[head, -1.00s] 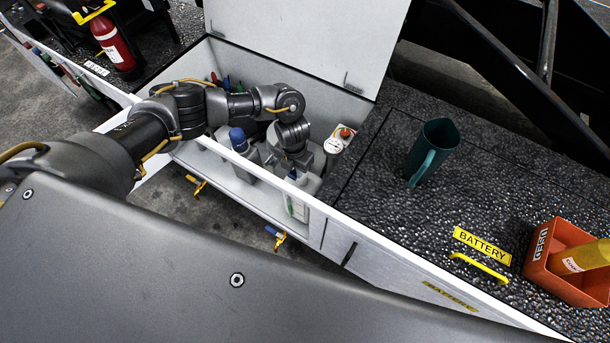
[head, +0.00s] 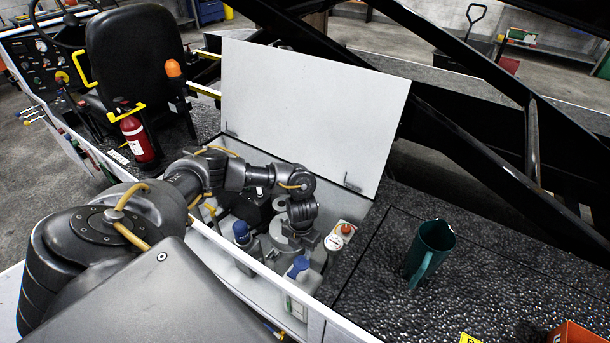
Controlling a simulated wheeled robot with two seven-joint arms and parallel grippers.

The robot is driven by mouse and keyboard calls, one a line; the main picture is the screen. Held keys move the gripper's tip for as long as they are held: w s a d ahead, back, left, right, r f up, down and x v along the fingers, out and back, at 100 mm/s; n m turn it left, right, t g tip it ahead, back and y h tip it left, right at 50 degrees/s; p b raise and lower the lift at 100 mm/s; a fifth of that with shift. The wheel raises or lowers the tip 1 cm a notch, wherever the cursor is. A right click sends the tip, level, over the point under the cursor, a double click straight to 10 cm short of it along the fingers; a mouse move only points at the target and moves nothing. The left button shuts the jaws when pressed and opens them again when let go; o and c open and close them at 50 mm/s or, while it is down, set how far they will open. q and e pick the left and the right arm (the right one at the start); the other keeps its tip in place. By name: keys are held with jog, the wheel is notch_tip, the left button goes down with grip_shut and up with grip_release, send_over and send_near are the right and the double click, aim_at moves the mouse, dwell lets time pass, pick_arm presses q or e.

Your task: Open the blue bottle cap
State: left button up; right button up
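A white bottle (head: 296,303) with a label and a blue cap (head: 299,266) stands at the near right of the open white compartment. A second, greyer bottle (head: 245,247) with a darker blue cap (head: 240,230) stands to its left. Both caps are on their bottles. My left arm reaches into the compartment from the left. Its gripper (head: 297,243) points down, just behind the white bottle's blue cap and apparently apart from it. The fingers are dark and small, partly hidden, so I cannot tell if they are open. My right gripper is out of view.
The raised white lid (head: 312,110) stands behind the compartment. The compartment's front wall (head: 235,254) runs along the near side. A gauge and an orange-red knob (head: 346,229) sit at its right. A teal jug (head: 430,250) stands on the black deck.

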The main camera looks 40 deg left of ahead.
aim_at(304, 260)
pick_arm(q)
jog(key=shift+o, duration=0.4)
jog(key=shift+s+d+r, duration=0.1)
jog(key=shift+d, duration=0.05)
jog(key=shift+w+d, duration=0.2)
notch_tip(304, 260, up, 11)
jog(key=shift+w, duration=0.15)
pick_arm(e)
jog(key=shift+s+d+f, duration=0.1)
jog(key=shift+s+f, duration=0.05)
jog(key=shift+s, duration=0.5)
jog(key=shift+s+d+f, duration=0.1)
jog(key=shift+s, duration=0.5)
